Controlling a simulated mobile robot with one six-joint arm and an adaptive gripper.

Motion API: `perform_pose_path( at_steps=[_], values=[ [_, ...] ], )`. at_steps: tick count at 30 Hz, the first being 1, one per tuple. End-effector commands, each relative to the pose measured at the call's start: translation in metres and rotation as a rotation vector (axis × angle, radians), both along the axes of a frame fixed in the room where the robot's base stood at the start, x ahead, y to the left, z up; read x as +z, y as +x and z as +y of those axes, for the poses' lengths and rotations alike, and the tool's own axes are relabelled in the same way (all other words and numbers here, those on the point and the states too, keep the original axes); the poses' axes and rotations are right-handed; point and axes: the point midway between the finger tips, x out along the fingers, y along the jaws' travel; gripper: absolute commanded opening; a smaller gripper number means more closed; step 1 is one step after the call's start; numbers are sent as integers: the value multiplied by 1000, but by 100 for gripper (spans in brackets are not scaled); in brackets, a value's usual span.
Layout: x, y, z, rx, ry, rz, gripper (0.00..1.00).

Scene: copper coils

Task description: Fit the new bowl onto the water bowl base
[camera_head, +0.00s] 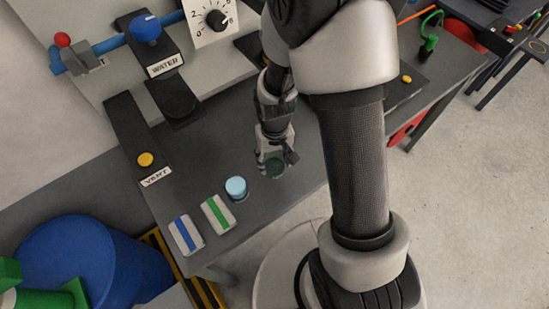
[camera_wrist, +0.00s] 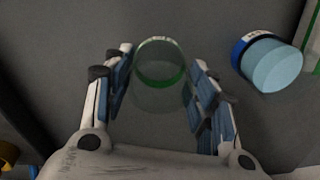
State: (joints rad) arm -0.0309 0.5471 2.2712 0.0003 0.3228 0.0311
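A clear bowl with a green rim (camera_wrist: 160,62) stands on the dark bench between the fingers of my gripper (camera_wrist: 161,57). In the head view the bowl (camera_head: 275,168) is partly covered by my gripper (camera_head: 276,158). The fingers are apart, one set on each side, and a small gap shows beside the bowl. A light blue bowl with a dark blue rim (camera_wrist: 272,65) lies to the right in the wrist view; in the head view it (camera_head: 236,188) is left of my gripper. I cannot tell which part is the water bowl base; a WATER label (camera_head: 166,65) marks a dark panel at the back.
Cloths with a green stripe (camera_head: 218,213) and a blue stripe (camera_head: 186,235) lie near the bench's front left. A blue-knobbed valve (camera_head: 147,27) and dial (camera_head: 215,19) are behind. A yellow button (camera_head: 145,159) is by the VENT label. A blue drum (camera_head: 85,265) stands lower left.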

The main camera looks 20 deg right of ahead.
Motion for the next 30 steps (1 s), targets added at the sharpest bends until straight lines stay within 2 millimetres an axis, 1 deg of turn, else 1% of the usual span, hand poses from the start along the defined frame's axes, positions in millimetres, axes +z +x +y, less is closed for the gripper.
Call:
perform_pose_path(
  at_steps=[1, 7, 16, 19, 23, 30],
  values=[
    [0, 0, 0, 0, 0, 0, 58],
    [0, 0, 0, 0, 0, 0, 70],
    [1, 0, 0, 0, 0, 0, 70],
    [7, 0, 0, 0, 0, 0, 70],
    [28, 1, 0, 0, 0, -4, 70],
    [82, 1, 0, 0, 0, -5, 70]
  ],
)
